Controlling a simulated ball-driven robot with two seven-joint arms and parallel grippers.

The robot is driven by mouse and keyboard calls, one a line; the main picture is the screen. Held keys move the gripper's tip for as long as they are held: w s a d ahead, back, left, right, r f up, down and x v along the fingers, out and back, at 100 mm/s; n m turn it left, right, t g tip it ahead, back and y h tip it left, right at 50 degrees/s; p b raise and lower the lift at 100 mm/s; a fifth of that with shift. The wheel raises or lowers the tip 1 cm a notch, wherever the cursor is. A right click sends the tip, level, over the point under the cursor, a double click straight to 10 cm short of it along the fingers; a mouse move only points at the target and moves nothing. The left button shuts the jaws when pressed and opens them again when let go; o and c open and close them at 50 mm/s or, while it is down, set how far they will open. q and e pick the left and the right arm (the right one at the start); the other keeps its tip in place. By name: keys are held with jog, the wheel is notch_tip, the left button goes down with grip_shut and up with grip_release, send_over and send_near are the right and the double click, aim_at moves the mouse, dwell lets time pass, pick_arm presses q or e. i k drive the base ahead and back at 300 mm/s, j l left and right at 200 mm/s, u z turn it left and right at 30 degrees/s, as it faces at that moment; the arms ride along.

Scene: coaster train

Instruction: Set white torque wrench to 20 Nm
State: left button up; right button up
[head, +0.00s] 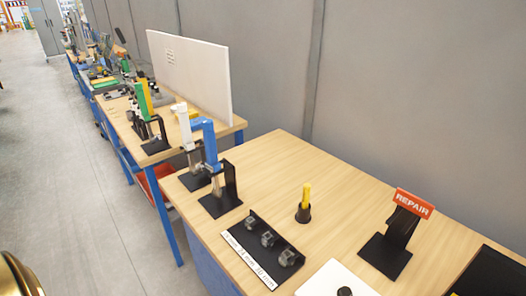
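The white torque wrench (184,122) stands upright at the near table's back left corner, on a black stand (193,181). A similar blue torque wrench (209,140) stands on its own black stand (219,203) just in front and to the right, partly overlapping it. The white wrench's setting is too small to read. Neither of my grippers is in view.
The near wooden table (300,157) also bears a black holder with several grey sockets (267,239), a yellow-handled tool (306,195) in a black cup, and a red REPAIR sign (415,204). A white panel (190,75) stands on the farther table. The left aisle floor is clear.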

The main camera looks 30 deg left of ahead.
aim_at(182, 107)
jog(key=u, duration=0.9)
